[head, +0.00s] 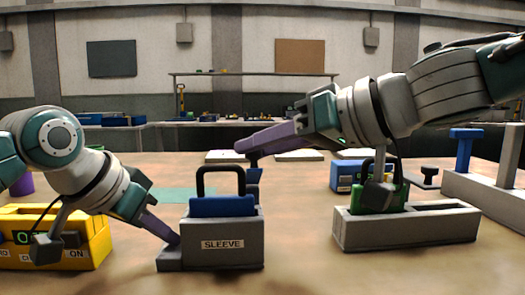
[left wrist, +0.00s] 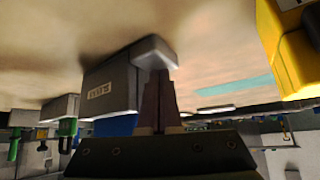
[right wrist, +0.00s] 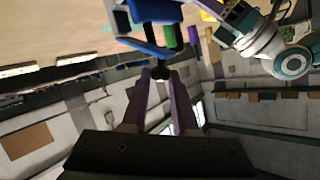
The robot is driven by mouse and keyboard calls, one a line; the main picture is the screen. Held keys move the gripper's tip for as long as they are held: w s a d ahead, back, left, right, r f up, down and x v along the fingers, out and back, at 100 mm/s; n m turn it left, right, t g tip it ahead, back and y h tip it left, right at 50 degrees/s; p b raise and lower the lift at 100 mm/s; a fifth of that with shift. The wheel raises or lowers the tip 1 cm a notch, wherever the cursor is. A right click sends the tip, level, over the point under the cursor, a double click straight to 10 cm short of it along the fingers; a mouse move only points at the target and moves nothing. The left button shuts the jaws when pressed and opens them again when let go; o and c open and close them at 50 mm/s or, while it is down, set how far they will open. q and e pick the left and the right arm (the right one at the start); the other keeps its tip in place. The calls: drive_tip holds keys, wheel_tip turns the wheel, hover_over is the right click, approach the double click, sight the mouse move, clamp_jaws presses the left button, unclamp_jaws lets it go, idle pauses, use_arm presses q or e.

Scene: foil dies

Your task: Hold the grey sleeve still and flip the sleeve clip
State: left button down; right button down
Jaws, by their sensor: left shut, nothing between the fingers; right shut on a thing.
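The grey sleeve (head: 238,253), labelled SLEEVE, stands on the table and holds a blue block (head: 222,206) with a black loop handle (head: 221,170). In the left wrist view the sleeve (left wrist: 110,75) is upside down. My left gripper (head: 176,240) is shut and empty, its tips at the low grey foot on the sleeve's left side; contact seems likely. My right gripper (head: 245,148) is above and behind the sleeve's right end, shut on a dark knob (right wrist: 160,72). The knob appears to belong to the blue sleeve clip (head: 253,177), partly hidden behind the sleeve.
A yellow box (head: 92,252) stands at left. A grey holder (head: 410,229) with a green handled block (head: 372,198) stands at right, under my right arm. Another grey stand (head: 485,190) is at far right. A teal mat (head: 180,196) lies behind the sleeve.

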idle(0.6)
drive_tip(key=c, duration=0.7)
unclamp_jaws()
drive_tip(key=shift+w+r, duration=0.1)
